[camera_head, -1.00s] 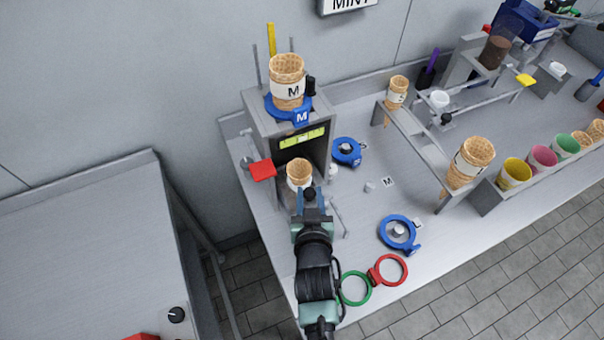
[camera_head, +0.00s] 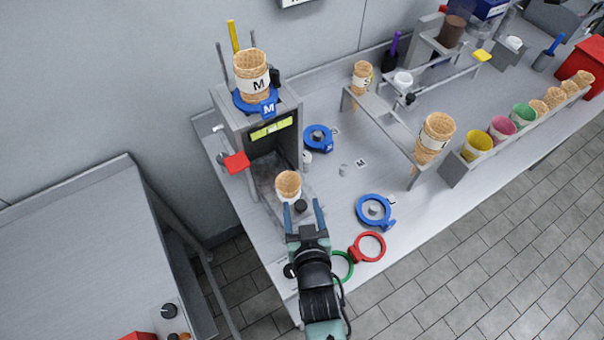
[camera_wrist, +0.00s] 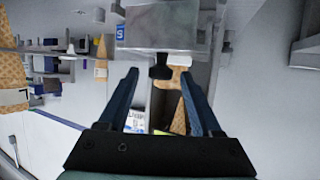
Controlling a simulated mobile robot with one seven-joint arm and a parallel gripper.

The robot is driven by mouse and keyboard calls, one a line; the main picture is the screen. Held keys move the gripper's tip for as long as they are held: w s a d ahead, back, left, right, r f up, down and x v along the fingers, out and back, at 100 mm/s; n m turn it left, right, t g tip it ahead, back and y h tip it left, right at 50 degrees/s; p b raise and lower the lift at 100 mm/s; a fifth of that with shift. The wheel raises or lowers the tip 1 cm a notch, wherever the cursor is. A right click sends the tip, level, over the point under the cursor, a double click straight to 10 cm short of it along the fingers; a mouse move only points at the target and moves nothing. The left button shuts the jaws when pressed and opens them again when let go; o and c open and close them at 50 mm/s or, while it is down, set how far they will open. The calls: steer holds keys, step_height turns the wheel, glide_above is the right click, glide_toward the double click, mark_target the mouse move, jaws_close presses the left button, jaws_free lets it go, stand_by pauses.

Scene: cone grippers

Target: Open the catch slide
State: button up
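The catch slide (camera_head: 267,188) sticks out from the bottom of the grey dispenser (camera_head: 228,130), toward the front of the counter. A waffle cone (camera_head: 289,183) stands upright at its outer part. The slide's black knob (camera_head: 301,206) is at its front end. My gripper (camera_head: 304,207) is open, with one blue finger on each side of the knob. In the wrist view, the knob (camera_wrist: 160,68) shows just past the fingertips, between the spread fingers, and nothing is held. A larger cone marked M (camera_head: 251,67) sits in a blue ring on top of the dispenser.
A red-ended lever (camera_head: 236,162) juts from the dispenser's left side. Blue rings (camera_head: 375,211) and a red ring (camera_head: 368,247) lie on the counter to the right. A cone rack (camera_head: 395,130) stands behind them. The counter's front edge runs close to my arm.

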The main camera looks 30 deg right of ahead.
steer(key=b+v, duration=0.2)
steer(key=v, duration=1.1)
steer(key=shift+w, duration=0.1)
stand_by(0.3)
